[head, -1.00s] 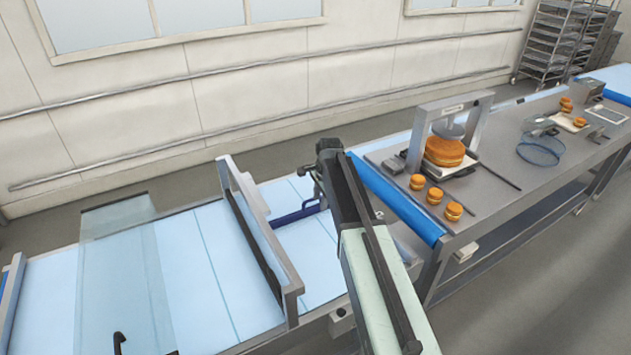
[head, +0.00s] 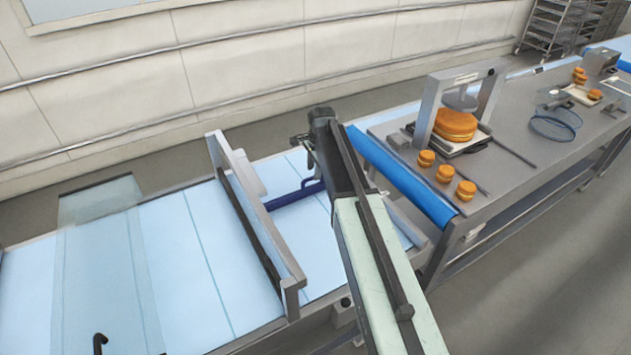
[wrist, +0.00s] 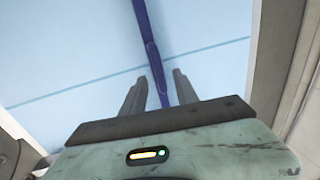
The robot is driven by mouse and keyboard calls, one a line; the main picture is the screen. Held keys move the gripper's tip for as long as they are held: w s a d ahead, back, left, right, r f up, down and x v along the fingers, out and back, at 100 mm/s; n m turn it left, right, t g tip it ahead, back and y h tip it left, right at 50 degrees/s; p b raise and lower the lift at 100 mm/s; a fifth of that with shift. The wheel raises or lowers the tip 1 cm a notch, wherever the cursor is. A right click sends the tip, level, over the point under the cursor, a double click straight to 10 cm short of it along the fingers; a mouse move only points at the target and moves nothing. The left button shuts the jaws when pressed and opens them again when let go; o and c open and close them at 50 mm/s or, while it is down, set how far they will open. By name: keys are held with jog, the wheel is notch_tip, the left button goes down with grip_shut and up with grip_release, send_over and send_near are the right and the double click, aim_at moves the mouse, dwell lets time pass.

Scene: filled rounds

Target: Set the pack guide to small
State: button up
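A dark blue bar with a raised handle-like part, which I take to be the pack guide (head: 292,197), lies across the pale blue belt (head: 185,265), just right of a grey gantry frame (head: 252,205). My gripper (wrist: 157,84) is open in the wrist view. The blue bar (wrist: 149,38) runs between its two fingers, with a gap on both sides; I cannot tell how far above the bar the fingers are. In the head view my gripper is mostly hidden behind my arm. No size marks on the guide can be read.
A clear panel (head: 105,250) stands over the belt at left. At right is a steel table (head: 540,150) with a blue roller edge (head: 400,180), small orange-brown rounds (head: 445,173), a large round (head: 455,124) under a press frame, and a blue ring (head: 555,128).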

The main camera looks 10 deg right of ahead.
jog(key=f, duration=0.1)
jog(key=f+b, duration=0.1)
jog(key=shift+w+f, duration=0.2)
jog(key=shift+f, duration=0.15)
jog(key=shift+r, duration=0.1)
grip_shut()
jog(key=shift+w, duration=0.1)
dwell(0.9)
